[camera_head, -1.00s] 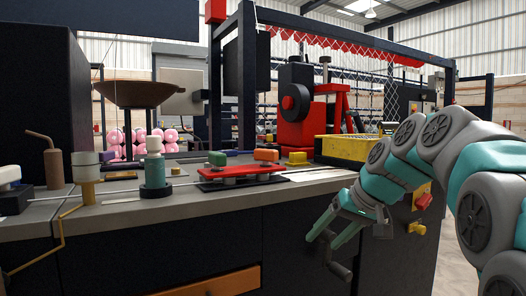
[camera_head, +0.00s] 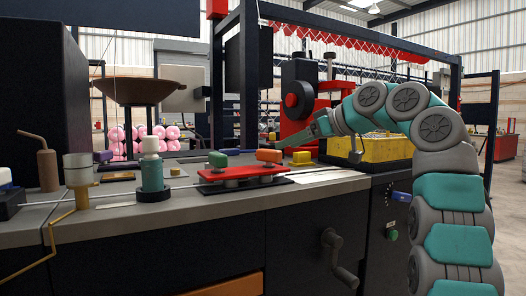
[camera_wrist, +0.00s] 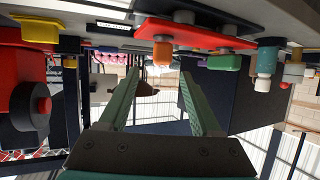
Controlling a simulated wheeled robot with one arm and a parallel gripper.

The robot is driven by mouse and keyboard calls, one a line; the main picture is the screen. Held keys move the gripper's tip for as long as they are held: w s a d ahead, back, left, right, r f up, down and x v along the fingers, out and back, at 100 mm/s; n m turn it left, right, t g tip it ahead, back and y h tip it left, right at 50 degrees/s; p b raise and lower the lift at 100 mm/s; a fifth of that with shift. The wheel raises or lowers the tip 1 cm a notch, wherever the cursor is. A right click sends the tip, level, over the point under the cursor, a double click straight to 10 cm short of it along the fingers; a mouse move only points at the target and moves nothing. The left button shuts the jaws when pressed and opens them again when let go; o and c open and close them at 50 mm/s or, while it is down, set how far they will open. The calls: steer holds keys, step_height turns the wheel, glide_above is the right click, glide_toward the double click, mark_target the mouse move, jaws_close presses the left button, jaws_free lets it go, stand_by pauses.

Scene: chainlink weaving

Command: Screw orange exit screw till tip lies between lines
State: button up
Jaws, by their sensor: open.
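The orange exit screw (camera_head: 268,155) shows as an orange knob at the right end of the red plate (camera_head: 243,177) on the bench. It also shows in the upside-down wrist view (camera_wrist: 162,52), above the space between my fingers. My gripper (camera_head: 298,142) is above the bench, just right of the orange knob in the head view, pointing left. In the wrist view my gripper (camera_wrist: 160,82) has its two green fingers spread, with nothing between them. I cannot make out the screw tip or the lines.
A green knob (camera_head: 217,159) stands on the red plate's left part. A yellow block (camera_head: 301,157) is right of the orange knob. A teal-based bottle-like part (camera_head: 152,175) stands left. A yellow bin (camera_head: 372,150) stands behind right. A crank (camera_head: 340,258) juts from the bench front.

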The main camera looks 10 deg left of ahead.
mark_target(272, 150)
steer(key=x, duration=0.8)
steer(key=shift+s+a+r+p, duration=0.1)
steer(key=shift+r+p, duration=0.05)
steer(key=shift+p, duration=0.2)
jaws_close()
stand_by(0.4)
